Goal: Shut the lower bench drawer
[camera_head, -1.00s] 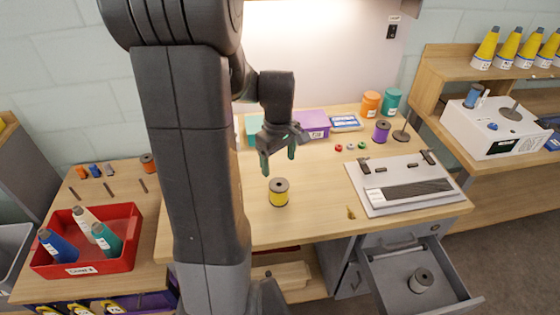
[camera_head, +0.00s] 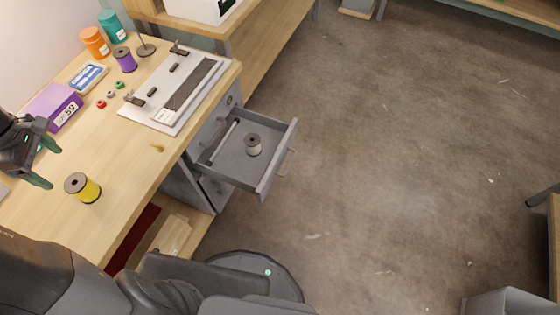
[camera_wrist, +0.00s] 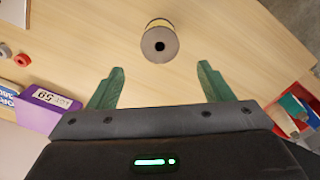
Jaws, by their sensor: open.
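The open grey bench drawer (camera_head: 262,172) sticks out from the right end of the bench, below a shut front with a bar handle (camera_head: 223,142). A grey-white spool (camera_head: 253,145) stands inside it. The drawer's own handle (camera_head: 286,160) is on its outer face. My gripper (camera_head: 42,158) is at the left edge of the head view, above the bench top and well away from the drawer. Its green fingers are apart and empty, also in the wrist view (camera_wrist: 160,75). The drawer is not in the wrist view.
A yellow spool (camera_head: 82,188) stands on the bench near my gripper. A purple box (camera_head: 53,105), a white board (camera_head: 175,92) and small spools (camera_head: 124,60) are on the bench top (camera_head: 120,155). The floor (camera_head: 390,160) right of the drawer is clear.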

